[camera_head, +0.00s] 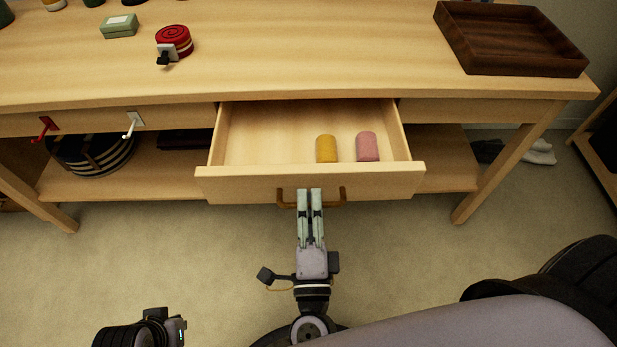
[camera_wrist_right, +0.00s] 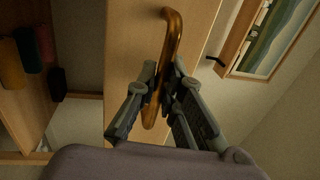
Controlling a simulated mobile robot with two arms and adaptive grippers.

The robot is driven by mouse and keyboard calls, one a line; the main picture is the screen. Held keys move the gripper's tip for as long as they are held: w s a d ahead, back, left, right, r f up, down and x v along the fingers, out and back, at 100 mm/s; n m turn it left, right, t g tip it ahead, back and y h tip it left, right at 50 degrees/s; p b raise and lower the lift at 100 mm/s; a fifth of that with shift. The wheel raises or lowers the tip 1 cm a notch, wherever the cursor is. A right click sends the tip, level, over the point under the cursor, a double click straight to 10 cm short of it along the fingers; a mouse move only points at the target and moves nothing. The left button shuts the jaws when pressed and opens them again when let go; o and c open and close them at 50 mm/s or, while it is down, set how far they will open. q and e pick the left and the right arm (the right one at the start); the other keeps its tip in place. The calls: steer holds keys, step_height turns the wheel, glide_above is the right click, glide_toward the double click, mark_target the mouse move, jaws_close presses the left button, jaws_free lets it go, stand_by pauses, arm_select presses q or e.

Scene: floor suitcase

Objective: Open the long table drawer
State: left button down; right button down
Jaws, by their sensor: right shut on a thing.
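The long table drawer (camera_head: 310,187) is pulled out from under the wooden table (camera_head: 330,60), and its inside shows. A yellow item (camera_head: 326,149) and a pink item (camera_head: 367,146) lie in it. My right gripper (camera_head: 310,192) is shut on the bronze-coloured drawer handle (camera_head: 343,196) at the middle of the drawer front. In the right wrist view the handle (camera_wrist_right: 172,40) passes between the two fingers (camera_wrist_right: 165,85). My left gripper (camera_head: 172,325) shows only in part at the bottom left, away from the table; its fingers cannot be made out.
A striped round box (camera_head: 92,155) sits on the lower shelf. The floor before the drawer is clear.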

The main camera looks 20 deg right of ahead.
arm_select(q)
steer(key=shift+f, duration=0.3)
arm_select(e)
steer(key=shift+v, duration=0.85)
steer(key=shift+r, duration=0.1)
arm_select(q)
steer(key=shift+w, duration=0.1)
arm_select(e)
steer(key=c, duration=1.7)
jaws_free()
arm_select(q)
steer(key=shift+r, duration=0.1)
arm_select(e)
steer(key=shift+s, duration=0.1)
steer(key=v, duration=0.7)
steer(key=shift+s, duration=0.2)
